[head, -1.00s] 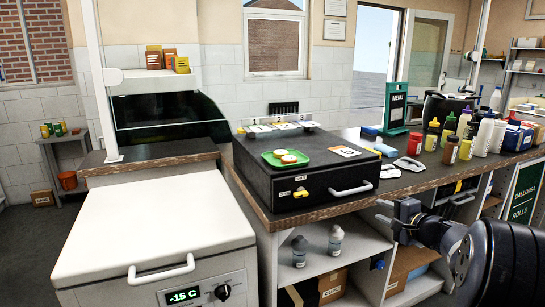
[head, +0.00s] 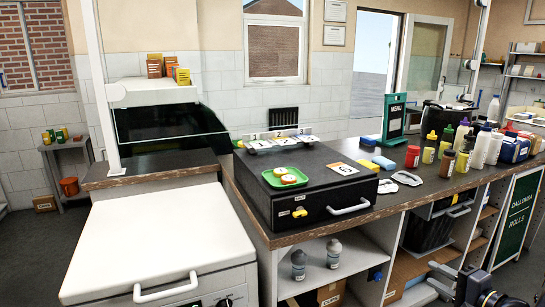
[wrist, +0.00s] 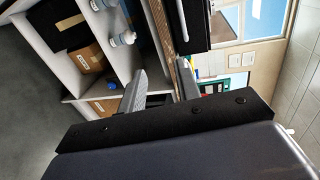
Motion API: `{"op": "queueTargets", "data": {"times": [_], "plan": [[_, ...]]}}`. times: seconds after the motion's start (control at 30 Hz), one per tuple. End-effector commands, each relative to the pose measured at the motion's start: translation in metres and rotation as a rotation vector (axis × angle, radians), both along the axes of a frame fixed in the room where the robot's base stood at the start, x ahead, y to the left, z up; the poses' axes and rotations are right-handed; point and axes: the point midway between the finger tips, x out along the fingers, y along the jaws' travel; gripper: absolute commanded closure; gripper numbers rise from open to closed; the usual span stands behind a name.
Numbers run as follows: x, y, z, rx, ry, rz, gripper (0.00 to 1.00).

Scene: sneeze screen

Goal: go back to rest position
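My gripper (head: 435,277) shows at the bottom right of the head view, low in front of the counter's open shelves, with part of my arm cut off by the frame edge. In the wrist view its two grey fingers (wrist: 161,78) stand apart with nothing between them, so it is open and empty. The wrist view is tilted; shelves with boxes and bottles show beyond the fingers.
A dark counter (head: 440,186) carries a black box (head: 285,213) with a green tray (head: 266,180) on it. Several sauce bottles (head: 492,148) stand at the right. A white freezer (head: 150,235) is at the left. Grey floor (wrist: 35,90) is open at the wrist view's left.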

Motion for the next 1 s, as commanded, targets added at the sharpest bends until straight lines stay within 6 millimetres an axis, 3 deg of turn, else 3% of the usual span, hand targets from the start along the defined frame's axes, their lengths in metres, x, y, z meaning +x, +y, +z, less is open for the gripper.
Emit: {"op": "queueTargets", "data": {"times": [0.6,0.8,1.0], "plan": [[-0.1,-0.043,0.009,-0.002,-0.002,-0.004,0.68],[-0.124,-0.052,0.015,-0.002,-0.001,-0.003,0.68],[-0.136,-0.057,0.018,-0.001,0.0,-0.001,0.68]]}}
